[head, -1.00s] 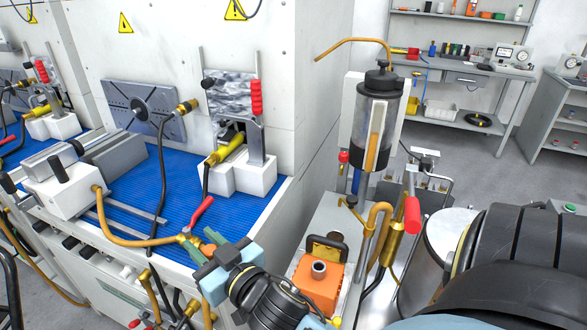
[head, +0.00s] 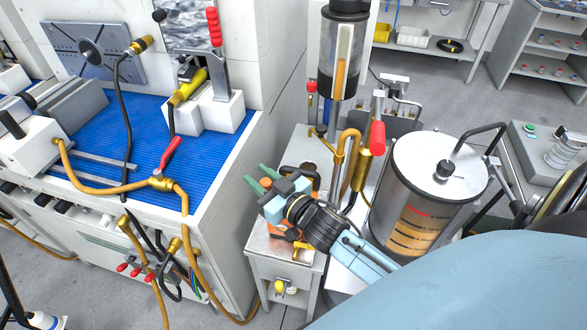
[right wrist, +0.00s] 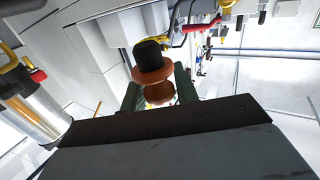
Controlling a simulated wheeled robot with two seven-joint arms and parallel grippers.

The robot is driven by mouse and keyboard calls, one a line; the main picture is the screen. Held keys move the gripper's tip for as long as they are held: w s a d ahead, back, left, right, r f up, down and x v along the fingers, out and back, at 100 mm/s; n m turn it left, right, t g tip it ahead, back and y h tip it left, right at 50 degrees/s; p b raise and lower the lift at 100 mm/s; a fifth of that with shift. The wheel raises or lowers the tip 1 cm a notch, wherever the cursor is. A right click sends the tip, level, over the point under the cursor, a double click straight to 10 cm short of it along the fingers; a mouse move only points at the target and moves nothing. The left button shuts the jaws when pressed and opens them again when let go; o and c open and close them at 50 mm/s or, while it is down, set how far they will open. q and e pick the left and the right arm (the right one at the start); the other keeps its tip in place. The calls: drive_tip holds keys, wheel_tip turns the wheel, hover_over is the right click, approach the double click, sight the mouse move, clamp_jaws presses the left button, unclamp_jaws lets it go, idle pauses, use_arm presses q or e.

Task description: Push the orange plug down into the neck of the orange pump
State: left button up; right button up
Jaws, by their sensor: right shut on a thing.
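My right gripper (head: 263,180) is in the head view, over the small metal cart, with its green fingers pointing left. In the right wrist view, its fingers are shut on the orange plug (right wrist: 152,75), which shows as brown-orange discs with a black end. The orange pump (head: 286,234) stands on the cart, mostly covered by the gripper and wrist. Its neck is hidden, so I cannot tell how the plug sits relative to it. My left gripper is not in view.
A blue-matted bench (head: 110,170) with clamps and hoses stands left of the cart (head: 258,245). A clear cylinder (head: 340,60), brass pipes and a red-handled lever (head: 377,137) stand behind the pump. A metal drum (head: 425,190) is to the right.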

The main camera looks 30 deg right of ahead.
drive_tip(key=shift+n+y, duration=0.3)
drive_tip(key=shift+y, duration=0.3)
drive_tip(key=d+f, duration=0.2)
drive_tip(key=w+d+f, duration=0.1)
drive_tip(key=d+f, duration=0.3)
drive_tip(key=shift+w+d+f, duration=0.1)
drive_tip(key=shift+w+d, duration=0.15)
drive_tip(key=shift+d, duration=0.15)
drive_tip(key=shift+d+f, duration=0.2)
drive_tip(key=shift+d, duration=0.3)
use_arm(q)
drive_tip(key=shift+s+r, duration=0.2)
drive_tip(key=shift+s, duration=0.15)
use_arm(e)
drive_tip(key=shift+f, duration=0.1)
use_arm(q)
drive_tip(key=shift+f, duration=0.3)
use_arm(e)
drive_tip(key=shift+f, duration=0.3)
drive_tip(key=shift+f+b, duration=0.3)
drive_tip(key=shift+b, duration=0.2)
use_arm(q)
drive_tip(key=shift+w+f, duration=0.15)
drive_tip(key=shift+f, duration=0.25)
use_arm(e)
drive_tip(key=shift+f, duration=0.1)
drive_tip(key=shift+f, duration=0.15)
drive_tip(key=o, duration=1)
